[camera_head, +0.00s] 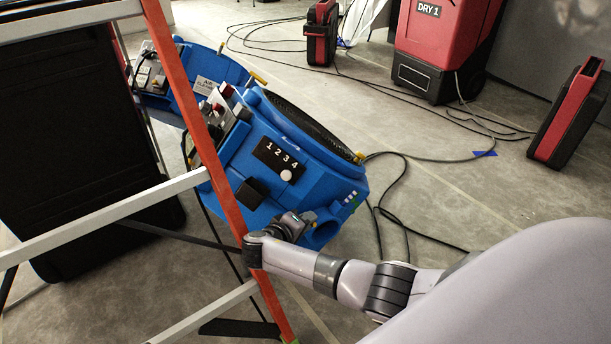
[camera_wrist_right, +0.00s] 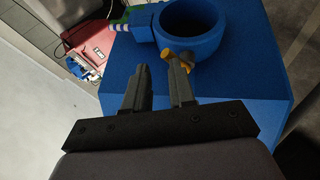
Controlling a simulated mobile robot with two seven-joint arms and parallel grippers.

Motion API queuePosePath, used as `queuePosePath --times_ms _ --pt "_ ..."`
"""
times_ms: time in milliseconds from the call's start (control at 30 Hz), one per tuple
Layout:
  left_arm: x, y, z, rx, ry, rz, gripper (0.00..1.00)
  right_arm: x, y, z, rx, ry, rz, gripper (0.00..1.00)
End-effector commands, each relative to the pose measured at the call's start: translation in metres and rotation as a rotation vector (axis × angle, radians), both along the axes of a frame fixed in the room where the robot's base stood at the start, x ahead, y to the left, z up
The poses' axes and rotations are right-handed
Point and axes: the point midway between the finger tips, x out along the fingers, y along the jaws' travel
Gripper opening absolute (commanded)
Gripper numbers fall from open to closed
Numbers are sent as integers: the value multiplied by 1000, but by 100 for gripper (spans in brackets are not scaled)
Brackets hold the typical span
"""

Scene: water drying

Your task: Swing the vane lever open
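A blue air mover (camera_head: 320,180) lies tilted on the floor, with a panel marked 1 2 3 4 and a white knob near the 4. In the right wrist view, a small yellow-orange lever (camera_wrist_right: 179,57) sits at the edge of a blue round collar (camera_wrist_right: 188,22). I take it to be the vane lever. My right gripper (camera_head: 305,219) is at the lower front of the air mover. In the wrist view its two fingers (camera_wrist_right: 158,72) are apart, with the right fingertip close to the lever. Whether they touch is unclear. My left gripper is out of view.
An orange and grey ladder (camera_head: 190,90) stands between me and part of the air mover. A second blue air mover (camera_head: 205,68) is behind. A red DRY 1 machine (camera_head: 440,45) stands at the back, with cables across the floor. Floor to the right is mostly clear.

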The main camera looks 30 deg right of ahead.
Motion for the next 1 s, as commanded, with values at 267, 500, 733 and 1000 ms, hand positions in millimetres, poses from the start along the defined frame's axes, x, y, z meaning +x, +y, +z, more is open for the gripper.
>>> queuePosePath --times_ms 267,500,733,1000 --pt "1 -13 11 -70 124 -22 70 -1 -1 66 0 0 -1 25" --pt "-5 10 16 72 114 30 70 -1 -1 120 2 -1 -2 25" --pt "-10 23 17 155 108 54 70 -1 -1 153 1 0 -2 25" --pt "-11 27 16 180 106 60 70 -1 -1 161 0 2 -1 25"
